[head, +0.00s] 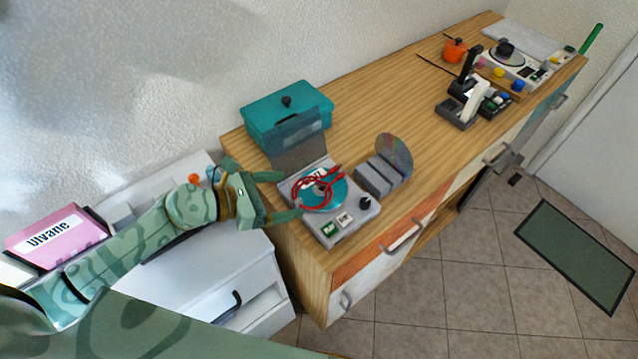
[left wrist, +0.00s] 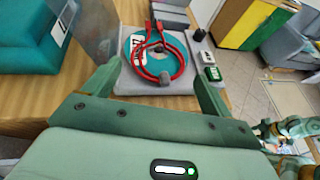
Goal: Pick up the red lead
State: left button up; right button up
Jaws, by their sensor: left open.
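The red lead (head: 317,187) lies coiled on a teal disc (head: 338,194) in the open disc player (head: 355,219) near the left end of the wooden cabinet. My left gripper (head: 292,196) is open and empty, its fingers pointing at the player's left edge. In the left wrist view the red lead (left wrist: 158,72) lies ahead, between the lines of the two fingers and beyond their tips (left wrist: 158,84). The gripper does not touch the lead. My right gripper is not clearly seen in the head view.
A teal box (head: 287,112) stands behind the player's raised lid (head: 298,141). A grey rack (head: 379,179) holding a disc stands right of the player. A white drawer unit (head: 262,285) is at left. The cabinet's middle (head: 375,110) is bare.

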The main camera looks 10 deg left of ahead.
aim_at(312, 190)
pick_arm(q)
jog(key=x, duration=0.5)
jog(key=shift+w+d, duration=0.15)
jog(key=shift+d, duration=0.1)
jog(key=shift+c, duration=0.4)
jog(key=c, duration=0.6)
